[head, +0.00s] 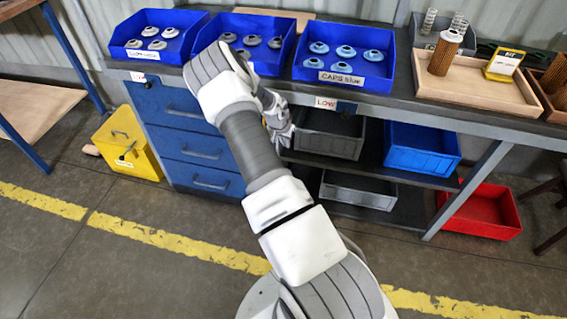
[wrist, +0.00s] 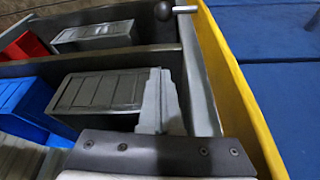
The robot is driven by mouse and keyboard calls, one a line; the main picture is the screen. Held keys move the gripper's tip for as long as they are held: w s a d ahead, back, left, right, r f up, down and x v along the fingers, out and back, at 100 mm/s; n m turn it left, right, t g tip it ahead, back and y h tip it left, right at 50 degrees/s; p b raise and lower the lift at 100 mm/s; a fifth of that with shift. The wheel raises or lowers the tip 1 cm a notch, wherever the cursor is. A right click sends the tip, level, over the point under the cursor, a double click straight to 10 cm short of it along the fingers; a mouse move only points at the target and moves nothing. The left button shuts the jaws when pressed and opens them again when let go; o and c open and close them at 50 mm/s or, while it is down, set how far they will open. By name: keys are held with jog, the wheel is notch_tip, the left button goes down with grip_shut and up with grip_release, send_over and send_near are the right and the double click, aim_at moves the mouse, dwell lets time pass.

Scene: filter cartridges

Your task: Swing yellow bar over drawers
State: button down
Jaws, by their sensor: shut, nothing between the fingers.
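The yellow bar (wrist: 238,75) is long and flat and runs down the right side of the wrist view, along the boundary between the open shelves and the blue drawers. It lies beside the drawer fronts (wrist: 288,105), not across them. A dark round-ended knob (wrist: 185,9) shows near its top. In the head view the drawers (head: 192,146) are closed, and my arm hides most of the bar's place. My gripper (wrist: 160,75) is shut and empty, on the shelf side of the bar. I cannot tell whether it touches the bar. It also shows in the head view (head: 283,132).
Grey bins (head: 330,134) and a blue bin (head: 420,150) fill the shelves beside my gripper. A red crate (head: 480,212) and a yellow box (head: 126,143) stand on the floor. Blue trays of caps (head: 344,75) sit on the bench. Floor before the drawers is clear.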

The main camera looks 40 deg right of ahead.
notch_tip(320, 180, down, 10)
jog(key=b, duration=0.4)
jog(key=shift+s+a, duration=0.15)
jog(key=shift+a, duration=0.05)
